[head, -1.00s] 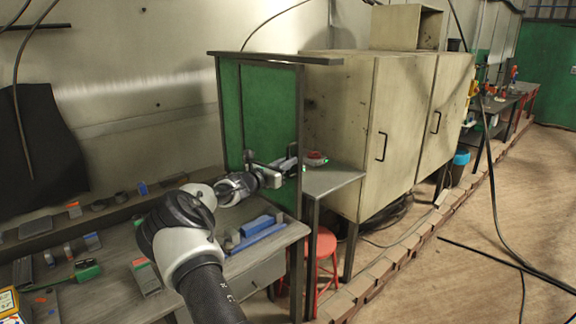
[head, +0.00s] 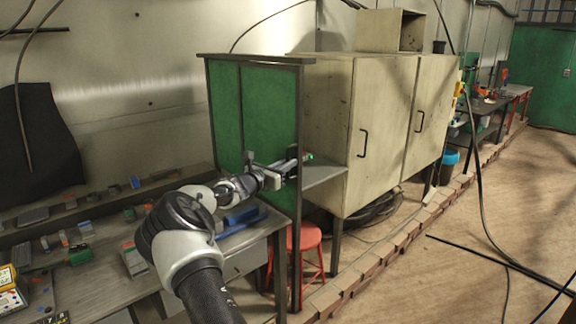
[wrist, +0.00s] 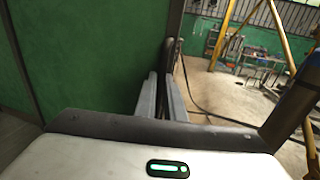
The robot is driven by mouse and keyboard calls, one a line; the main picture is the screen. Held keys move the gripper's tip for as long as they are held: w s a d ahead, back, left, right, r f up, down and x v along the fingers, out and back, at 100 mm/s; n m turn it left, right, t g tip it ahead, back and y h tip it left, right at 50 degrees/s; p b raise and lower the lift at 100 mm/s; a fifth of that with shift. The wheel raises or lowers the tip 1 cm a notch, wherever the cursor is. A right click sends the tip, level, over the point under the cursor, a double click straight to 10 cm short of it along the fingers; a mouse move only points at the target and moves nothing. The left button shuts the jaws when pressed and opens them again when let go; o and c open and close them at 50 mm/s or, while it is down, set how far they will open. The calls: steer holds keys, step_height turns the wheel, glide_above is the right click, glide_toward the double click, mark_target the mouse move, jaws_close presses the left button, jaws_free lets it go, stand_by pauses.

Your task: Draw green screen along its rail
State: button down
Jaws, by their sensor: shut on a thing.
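The green screen (head: 270,105) hangs in a dark upright frame under a dark top rail (head: 258,59), at the end of the grey bench. Two green panels show side by side, with a dark upright between them. My gripper (head: 296,162) is at the screen's right edge, about mid-height. In the wrist view my gripper's two fingers (wrist: 164,98) are shut on a dark upright handle (wrist: 168,58) beside the green panel (wrist: 85,55). The exact grip is partly hidden by the gripper's body.
The grey bench (head: 85,290) on the left carries several small tools and blocks. Beige cabinets (head: 385,130) stand to the right, with a brick edging along the floor. The floor at right is open, with black cables.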

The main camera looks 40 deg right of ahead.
steer(key=c, duration=1.8)
jaws_free()
steer(key=shift+c, duration=0.2)
steer(key=s+a+b, duration=0.1)
steer(key=s+a, duration=0.2)
steer(key=a, duration=1.4)
steer(key=shift+s, duration=0.2)
